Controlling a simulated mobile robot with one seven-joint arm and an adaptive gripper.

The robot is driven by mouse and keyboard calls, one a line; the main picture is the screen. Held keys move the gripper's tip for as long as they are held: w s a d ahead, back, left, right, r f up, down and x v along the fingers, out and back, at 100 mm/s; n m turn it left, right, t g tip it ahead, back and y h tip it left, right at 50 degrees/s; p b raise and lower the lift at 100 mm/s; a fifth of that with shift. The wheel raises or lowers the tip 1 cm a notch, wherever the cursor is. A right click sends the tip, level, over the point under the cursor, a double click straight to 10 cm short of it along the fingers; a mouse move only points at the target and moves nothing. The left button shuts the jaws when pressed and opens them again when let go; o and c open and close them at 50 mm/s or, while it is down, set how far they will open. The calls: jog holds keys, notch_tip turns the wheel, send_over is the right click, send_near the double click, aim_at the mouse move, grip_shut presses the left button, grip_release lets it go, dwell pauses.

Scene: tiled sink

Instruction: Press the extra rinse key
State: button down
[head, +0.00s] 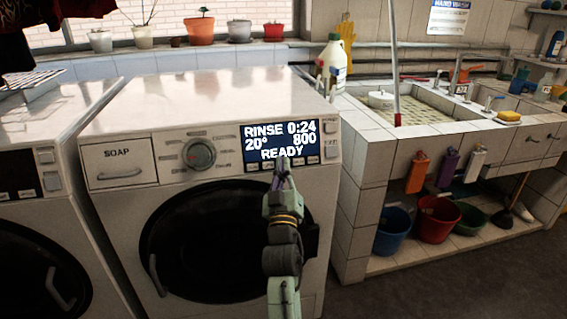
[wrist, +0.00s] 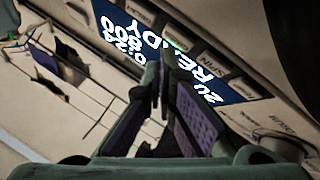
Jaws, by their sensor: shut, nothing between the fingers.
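The washing machine (head: 215,85) has a lit display (head: 280,145) reading "RINSE 0:24", "20°", "800" and "READY". A row of small keys (head: 313,160) runs along the panel under the display. Their labels are too small to read in the head view. My gripper (head: 283,164) is shut and empty, its tips in front of the middle of this row and covering part of it. In the wrist view, the tips of my gripper (wrist: 165,58) overlap the display edge beside a key marked SPIN (wrist: 215,62). I cannot make out the extra rinse label or tell whether the tips touch a key.
A round program dial (head: 198,153) and a soap drawer (head: 120,162) are left of the display. The dark door (head: 190,235) is below. A second machine (head: 40,190) stands at left. A tiled sink (head: 420,110) with bottles and buckets is at right.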

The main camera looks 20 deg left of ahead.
jog(key=shift+s+d+r+p, duration=0.3)
jog(key=shift+s+d+p, duration=0.2)
jog(key=shift+s+p, duration=0.25)
jog(key=shift+s+d+r+p, duration=0.35)
jog(key=shift+s+d+p, duration=0.2)
jog(key=shift+s, duration=0.25)
jog(key=shift+s+d+r+p, duration=0.3)
jog(key=shift+s+d+p, duration=0.2)
jog(key=shift+s+p, duration=0.25)
